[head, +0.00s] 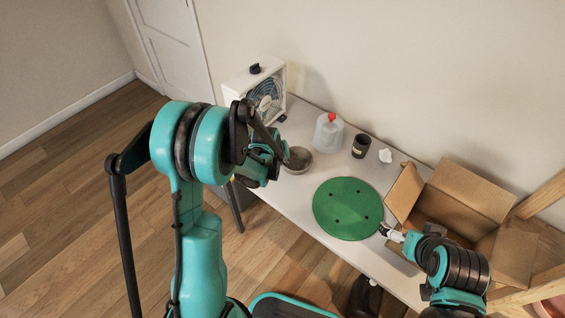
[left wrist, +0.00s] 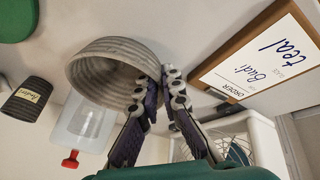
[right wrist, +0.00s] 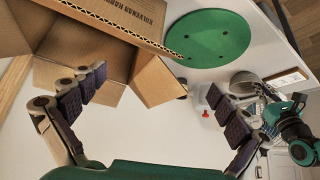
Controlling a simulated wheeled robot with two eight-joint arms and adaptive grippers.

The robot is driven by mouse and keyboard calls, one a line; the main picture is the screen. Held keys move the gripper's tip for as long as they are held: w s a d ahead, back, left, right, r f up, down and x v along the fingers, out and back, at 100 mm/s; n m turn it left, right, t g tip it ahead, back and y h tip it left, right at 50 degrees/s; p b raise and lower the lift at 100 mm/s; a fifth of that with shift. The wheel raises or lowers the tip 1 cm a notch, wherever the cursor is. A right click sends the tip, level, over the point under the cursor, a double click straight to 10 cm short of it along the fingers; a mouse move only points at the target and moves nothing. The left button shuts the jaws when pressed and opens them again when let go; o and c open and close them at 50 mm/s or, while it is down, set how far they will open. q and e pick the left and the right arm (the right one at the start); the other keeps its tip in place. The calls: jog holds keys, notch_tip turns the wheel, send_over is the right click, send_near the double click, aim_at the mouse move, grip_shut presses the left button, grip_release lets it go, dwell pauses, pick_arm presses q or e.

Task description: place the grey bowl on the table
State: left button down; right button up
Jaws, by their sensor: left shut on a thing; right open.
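The grey bowl (head: 298,161) is at the left end of the white table, in front of the fan, with its opening up. In the left wrist view the ribbed bowl (left wrist: 112,68) has its rim between the fingers of my left gripper (left wrist: 168,78), which is shut on it. In the head view that gripper (head: 284,157) is partly hidden behind my own arm. I cannot tell whether the bowl touches the table (head: 300,202). My right gripper (right wrist: 158,84) is open and empty, near the cardboard box and the green disc.
A green disc (head: 347,208) lies mid-table. Behind are a jug with a red cap (head: 328,133), a dark cup (head: 361,146) and a white fan (head: 262,88). An open cardboard box (head: 455,200) stands right. An order card (left wrist: 262,52) is near the bowl.

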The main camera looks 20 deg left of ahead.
pick_arm(q)
jog(key=c, duration=2.1)
grip_release()
jog(key=shift+f, duration=0.1)
jog(key=shift+c, duration=0.2)
pick_arm(e)
jog(key=shift+f, duration=0.15)
pick_arm(q)
jog(key=o, duration=0.4)
